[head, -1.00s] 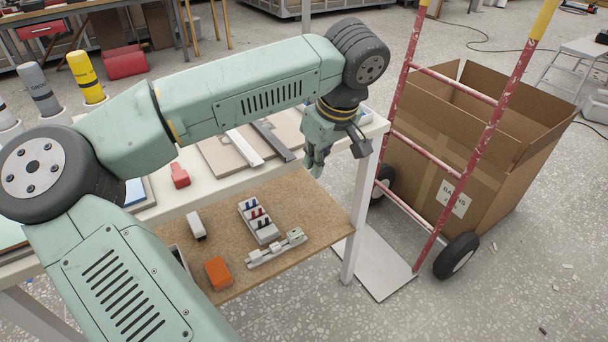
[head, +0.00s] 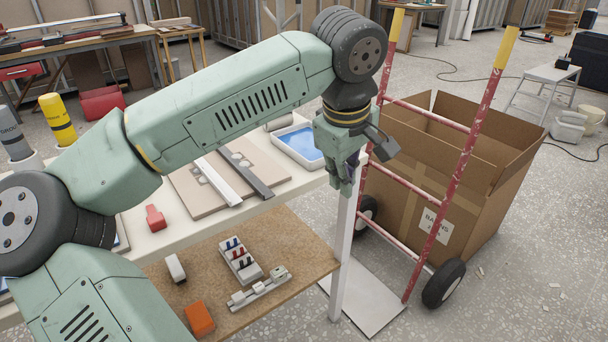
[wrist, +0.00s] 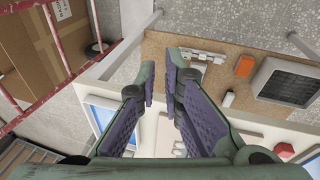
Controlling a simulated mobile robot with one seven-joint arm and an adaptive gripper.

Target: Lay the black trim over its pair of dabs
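The black trim (head: 246,173) is a dark, narrow strip lying slantwise on a tan board (head: 285,175) on the white table. A similar white trim (head: 217,182) lies to its left on the same board. Pale ring-like marks (head: 239,158) show near the trims' far ends; I cannot tell whether they are the dabs. My gripper (head: 346,187) hangs at the table's right end, right of the board and apart from both trims. In the wrist view my gripper (wrist: 162,72) has its purple-padded fingers apart, with nothing between them.
A white tray with blue inside (head: 299,147) stands behind the board, left of my gripper. A red object (head: 155,218) sits at the table's front. The lower shelf (head: 296,240) holds an orange block (head: 199,318) and small parts. A red hand truck (head: 430,180) and cardboard box (head: 480,180) stand at right.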

